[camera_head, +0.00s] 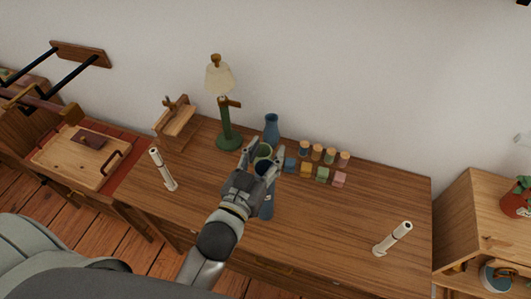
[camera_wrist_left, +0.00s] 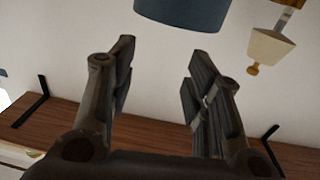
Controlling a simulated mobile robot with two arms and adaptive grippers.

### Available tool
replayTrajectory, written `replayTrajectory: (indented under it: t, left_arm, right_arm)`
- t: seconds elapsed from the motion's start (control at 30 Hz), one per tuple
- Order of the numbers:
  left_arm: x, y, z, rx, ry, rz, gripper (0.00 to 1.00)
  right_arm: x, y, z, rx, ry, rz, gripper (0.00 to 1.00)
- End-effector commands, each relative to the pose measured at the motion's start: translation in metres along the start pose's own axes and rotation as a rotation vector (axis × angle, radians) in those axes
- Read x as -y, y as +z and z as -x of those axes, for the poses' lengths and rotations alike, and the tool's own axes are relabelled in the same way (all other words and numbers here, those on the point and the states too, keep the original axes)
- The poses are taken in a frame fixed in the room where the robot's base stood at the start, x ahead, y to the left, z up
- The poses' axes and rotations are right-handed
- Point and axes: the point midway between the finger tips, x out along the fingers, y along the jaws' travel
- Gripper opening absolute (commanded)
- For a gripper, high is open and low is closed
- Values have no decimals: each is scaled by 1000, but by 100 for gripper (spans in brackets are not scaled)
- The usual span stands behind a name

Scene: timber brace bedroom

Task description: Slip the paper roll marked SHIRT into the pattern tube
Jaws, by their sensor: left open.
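A dark blue tube (camera_head: 267,207), likely the pattern tube, stands mid-desk, partly hidden by my left gripper. My left gripper (camera_head: 262,163) is open and appears empty, above or beside this tube. In the left wrist view nothing is between the fingers (camera_wrist_left: 160,70); a blue cylinder (camera_wrist_left: 185,12) shows beyond them.
A wooden stand (camera_head: 177,120) is at the back left.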

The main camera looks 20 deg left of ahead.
Motion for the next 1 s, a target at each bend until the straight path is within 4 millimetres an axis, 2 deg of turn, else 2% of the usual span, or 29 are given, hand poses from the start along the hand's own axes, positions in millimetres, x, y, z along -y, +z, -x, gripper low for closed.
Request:
replayTrajectory:
  t: [0.27,0.8,1.0]
  left_arm:
    - [0,1,9,3,0,0,45]
    - [0,1,94,5,-1,0,45]
    - [0,1,114,3,0,0,45]
  right_arm:
    - [3,0,0,0,-4,1,70]
    - [2,0,0,0,-3,0,70]
    - [2,0,0,0,-3,0,70]
